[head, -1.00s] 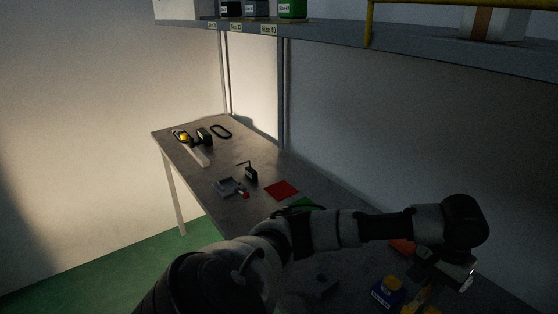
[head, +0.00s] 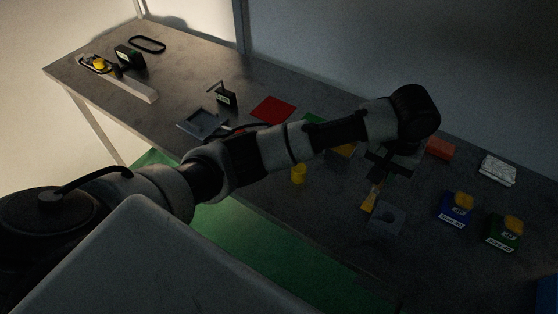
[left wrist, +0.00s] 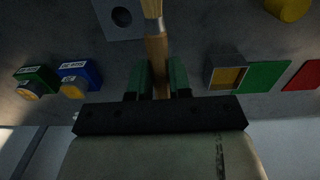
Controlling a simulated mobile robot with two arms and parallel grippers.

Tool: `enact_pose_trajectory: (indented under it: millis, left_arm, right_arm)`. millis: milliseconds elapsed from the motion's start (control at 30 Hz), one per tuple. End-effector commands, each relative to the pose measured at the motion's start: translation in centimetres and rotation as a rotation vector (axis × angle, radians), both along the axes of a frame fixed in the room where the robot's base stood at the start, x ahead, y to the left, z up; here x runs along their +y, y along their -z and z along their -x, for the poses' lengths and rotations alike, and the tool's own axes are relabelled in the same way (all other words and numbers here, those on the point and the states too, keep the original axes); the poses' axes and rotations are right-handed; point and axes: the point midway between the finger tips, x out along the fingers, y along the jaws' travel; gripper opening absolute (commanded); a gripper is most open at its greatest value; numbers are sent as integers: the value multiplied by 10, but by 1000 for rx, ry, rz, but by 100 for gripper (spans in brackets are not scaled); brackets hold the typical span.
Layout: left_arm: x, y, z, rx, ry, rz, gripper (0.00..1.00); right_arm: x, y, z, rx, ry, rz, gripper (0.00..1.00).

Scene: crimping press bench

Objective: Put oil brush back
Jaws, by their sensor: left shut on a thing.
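The oil brush (head: 369,199) has a wooden handle and pale yellow bristles. In the left wrist view the brush (left wrist: 156,45) stands between the green fingers of my left gripper (left wrist: 158,78), which is shut on its handle. In the head view my left gripper (head: 382,174) is over the bench, with the bristle end pointing down. A grey block with a round hole (head: 388,217) is close beside the brush tip; the block (left wrist: 118,22) also shows at the top of the left wrist view. Whether the bristles touch the block or bench is unclear. My right gripper is not in view.
Right of the grey block are a blue container (head: 453,211) and a green container (head: 501,234), both yellow-topped. A yellow cylinder (head: 299,174) stands near the front edge. An orange block (head: 440,148) and a red mat (head: 273,109) lie farther back.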

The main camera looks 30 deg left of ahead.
Motion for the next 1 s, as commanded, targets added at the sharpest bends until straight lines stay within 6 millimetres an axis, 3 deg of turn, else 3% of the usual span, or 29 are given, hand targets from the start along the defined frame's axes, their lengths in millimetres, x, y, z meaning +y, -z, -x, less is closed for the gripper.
enact_pose_trajectory:
  millis: [67,167,400,600,800,1000]
  left_arm:
    - [-3,2,2,-1,6,-1,0]
    - [9,8,6,-1,6,-5,0]
    - [61,40,23,1,4,-7,0]
    - [95,63,34,0,5,-5,0]
    - [105,75,38,-1,7,-3,0]
    - [105,103,38,0,8,-4,0]
  right_arm:
    - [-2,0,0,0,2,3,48]
    - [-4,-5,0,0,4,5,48]
    - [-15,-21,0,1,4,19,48]
    - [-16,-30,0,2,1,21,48]
    - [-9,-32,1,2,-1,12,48]
    - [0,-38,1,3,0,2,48]
